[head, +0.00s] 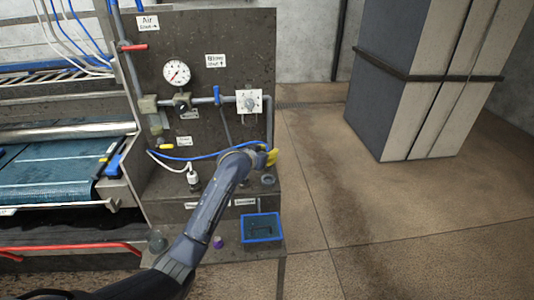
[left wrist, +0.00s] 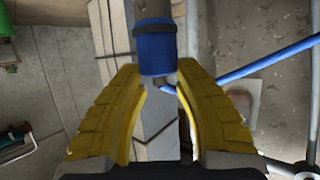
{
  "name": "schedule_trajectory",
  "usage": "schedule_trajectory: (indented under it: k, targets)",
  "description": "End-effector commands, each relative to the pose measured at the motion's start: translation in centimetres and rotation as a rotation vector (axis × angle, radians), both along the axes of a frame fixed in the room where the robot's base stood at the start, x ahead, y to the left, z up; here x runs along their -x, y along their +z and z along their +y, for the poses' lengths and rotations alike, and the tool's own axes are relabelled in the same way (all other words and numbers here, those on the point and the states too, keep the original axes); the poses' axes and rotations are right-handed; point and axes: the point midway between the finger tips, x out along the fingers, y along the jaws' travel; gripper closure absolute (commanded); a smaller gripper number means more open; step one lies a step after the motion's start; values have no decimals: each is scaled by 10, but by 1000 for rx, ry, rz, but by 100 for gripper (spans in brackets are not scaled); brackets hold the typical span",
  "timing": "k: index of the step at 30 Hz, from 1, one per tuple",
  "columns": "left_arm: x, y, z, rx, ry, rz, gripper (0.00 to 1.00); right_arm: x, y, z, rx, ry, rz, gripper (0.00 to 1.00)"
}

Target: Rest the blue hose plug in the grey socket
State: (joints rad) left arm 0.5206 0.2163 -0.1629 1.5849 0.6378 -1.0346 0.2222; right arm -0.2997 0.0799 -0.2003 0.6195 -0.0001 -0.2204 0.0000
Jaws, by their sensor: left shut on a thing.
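My left gripper (head: 268,157) is in front of the panel, its yellow fingers showing at the end of the arm. In the left wrist view, its yellow fingers (left wrist: 158,88) are closed around the blue hose plug (left wrist: 157,55), which has a dark band and a grey end pointing to the top of the picture. In the head view the plug is hidden by the gripper. A grey ring-shaped socket (head: 268,179) sits on the ledge just below the gripper, apart from it. My right gripper is not in view.
A blue hose (head: 190,157) runs from the panel's left to the gripper. A white-topped fitting (head: 193,178) stands on the ledge to the left. A blue tray (head: 262,240) and a purple item (head: 218,242) lie below. A panel (head: 200,90) with a gauge and valves rises behind.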

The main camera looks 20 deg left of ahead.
Motion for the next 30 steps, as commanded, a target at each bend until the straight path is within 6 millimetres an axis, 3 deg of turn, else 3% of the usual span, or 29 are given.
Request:
schedule_trajectory:
  k: [15,30]
  targets:
    - [0,-30,-1,2,0,1,100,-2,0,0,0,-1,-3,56]
    - [0,-36,0,1,-1,-1,100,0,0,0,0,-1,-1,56]
